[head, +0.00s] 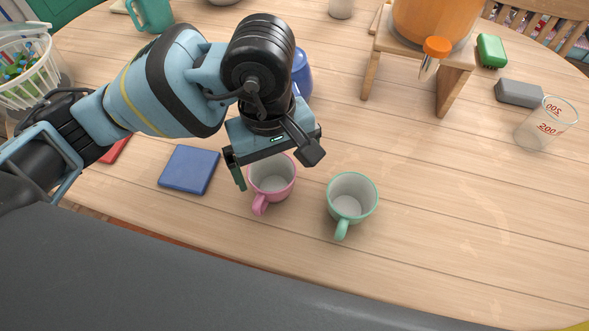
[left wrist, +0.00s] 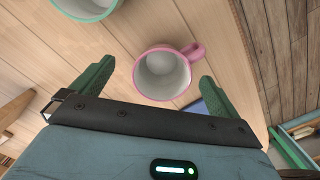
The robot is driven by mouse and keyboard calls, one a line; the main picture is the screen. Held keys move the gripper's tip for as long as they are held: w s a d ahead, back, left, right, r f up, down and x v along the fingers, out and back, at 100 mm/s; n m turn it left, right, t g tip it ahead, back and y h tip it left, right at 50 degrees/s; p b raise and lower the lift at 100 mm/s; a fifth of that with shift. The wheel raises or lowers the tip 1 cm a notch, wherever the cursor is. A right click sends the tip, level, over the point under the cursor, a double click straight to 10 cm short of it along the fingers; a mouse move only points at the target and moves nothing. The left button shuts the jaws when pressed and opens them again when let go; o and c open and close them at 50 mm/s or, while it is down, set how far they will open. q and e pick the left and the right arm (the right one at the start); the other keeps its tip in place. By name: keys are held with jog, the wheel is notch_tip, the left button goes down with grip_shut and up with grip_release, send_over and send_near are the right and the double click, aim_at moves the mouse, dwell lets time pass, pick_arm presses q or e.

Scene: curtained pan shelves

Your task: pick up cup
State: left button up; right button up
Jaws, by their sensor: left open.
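A pink cup (head: 268,182) stands upright and empty on the wooden table, its handle towards me. A green cup (head: 353,199) stands upright just to its right, also empty. My left gripper (head: 275,168) is open above the pink cup and hides part of its far rim. In the left wrist view the pink cup (left wrist: 163,74) lies between and beyond the two green fingers of the left gripper (left wrist: 157,76), with nothing held. The green cup (left wrist: 87,8) is cut off at the top left there. My right gripper is not in view.
A blue cup or mug (head: 302,73) is partly hidden behind my left arm. A blue square (head: 189,170) lies left of the pink cup. An orange dispenser on a wooden stand (head: 424,63), a grey block (head: 519,93) and a glass beaker (head: 547,124) are farther right. The right front table is clear.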

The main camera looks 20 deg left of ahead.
aim_at(274, 183)
pick_arm(q)
jog(key=shift+w+a+f+t+y, duration=0.15)
jog(key=shift+w+a+f, duration=0.1)
jog(key=shift+f, duration=0.3)
jog(key=shift+w+a+f+t+y, duration=0.15)
jog(key=shift+w+f, duration=0.1)
jog(key=shift+f, duration=0.3)
jog(key=f, duration=0.4)
jog(key=shift+s+a, duration=0.15)
jog(key=shift+s, duration=0.25)
jog(key=shift+f, duration=0.6)
jog(key=shift+c, duration=0.3)
jog(key=c, duration=1.1)
jog(key=shift+o, duration=0.2)
